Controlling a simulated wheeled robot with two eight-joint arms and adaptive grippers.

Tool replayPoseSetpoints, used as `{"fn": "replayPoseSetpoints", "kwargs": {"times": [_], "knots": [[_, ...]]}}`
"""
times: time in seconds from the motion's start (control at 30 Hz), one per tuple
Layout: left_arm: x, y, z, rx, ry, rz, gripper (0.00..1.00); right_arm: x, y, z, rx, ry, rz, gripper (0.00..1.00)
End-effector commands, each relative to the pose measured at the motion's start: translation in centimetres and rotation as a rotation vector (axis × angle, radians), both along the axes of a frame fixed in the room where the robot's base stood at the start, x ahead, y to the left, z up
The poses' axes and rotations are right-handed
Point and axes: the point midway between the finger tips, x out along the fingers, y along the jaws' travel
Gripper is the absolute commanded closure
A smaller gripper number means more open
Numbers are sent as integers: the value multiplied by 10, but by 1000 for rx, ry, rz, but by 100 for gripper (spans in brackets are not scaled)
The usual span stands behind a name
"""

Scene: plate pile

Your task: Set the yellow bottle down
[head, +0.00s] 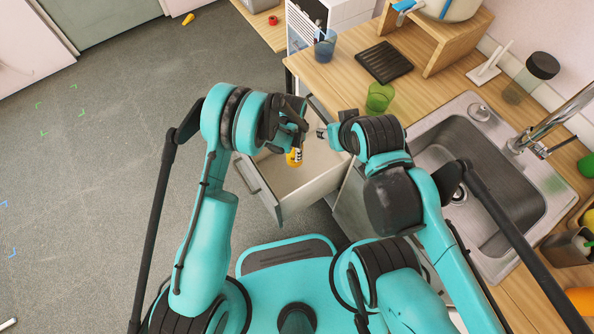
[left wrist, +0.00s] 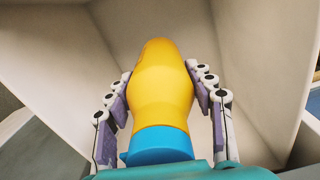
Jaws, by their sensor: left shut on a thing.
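The yellow bottle (head: 294,158) is in my left gripper (head: 297,140), over or inside the open drawer (head: 305,187); how far it is from the drawer floor I cannot tell. In the left wrist view the yellow bottle (left wrist: 162,90) has a blue part at its near end. The fingers of the left gripper (left wrist: 163,110) are on both sides of it, and the pale drawer walls (left wrist: 60,80) surround it. My right gripper (head: 325,132) is beside the left one near the drawer's right edge; its fingers are too small to read.
The counter (head: 430,88) at right carries a green cup (head: 379,97), a blue cup (head: 325,46), a black rack (head: 384,62) and a sink (head: 490,180). A small yellow thing (head: 188,19) lies on the grey floor (head: 90,140), which is mostly clear at left.

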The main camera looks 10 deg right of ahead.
Motion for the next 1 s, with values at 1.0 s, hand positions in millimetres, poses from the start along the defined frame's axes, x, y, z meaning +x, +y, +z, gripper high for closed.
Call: {"fn": "replayPoseSetpoints", "kwargs": {"times": [1.0], "knots": [[15, -37, -141, 0, 0, 2, 95, 0, 0, -70, 0, 0, 0, 60]]}}
